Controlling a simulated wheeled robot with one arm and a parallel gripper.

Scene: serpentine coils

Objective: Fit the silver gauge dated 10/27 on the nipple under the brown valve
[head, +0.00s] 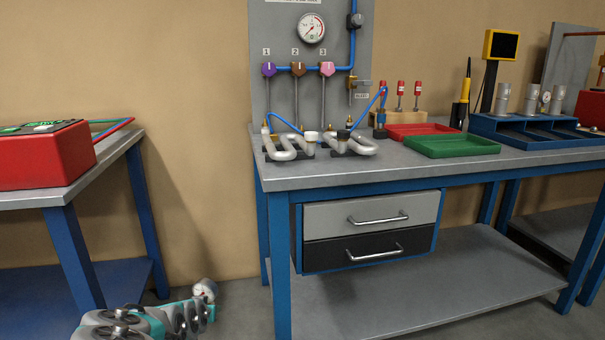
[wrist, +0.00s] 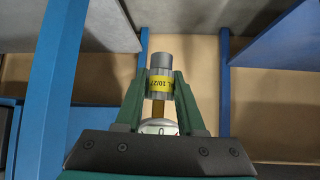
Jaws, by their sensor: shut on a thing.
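My gripper (wrist: 159,105) is shut on a silver gauge (wrist: 160,63). In the wrist view its grey cylinder with a yellow label reading 10/27 stands up between the green fingers. The gauge's white dial (head: 206,287) shows in the head view, low beside the left end of the bench and well below its top. The brown valve (head: 298,68) is the middle one, marked 2, on the grey panel. A thin tube runs down from it toward the coils; the nipple itself is too small to make out.
A purple valve (head: 268,69) and a pink valve (head: 327,69) flank the brown one. Silver serpentine coils (head: 290,152) lie on the bench (head: 400,170) below. A green tray (head: 451,146) and red tray (head: 405,131) stand right. A red box (head: 45,160) sits on the left table.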

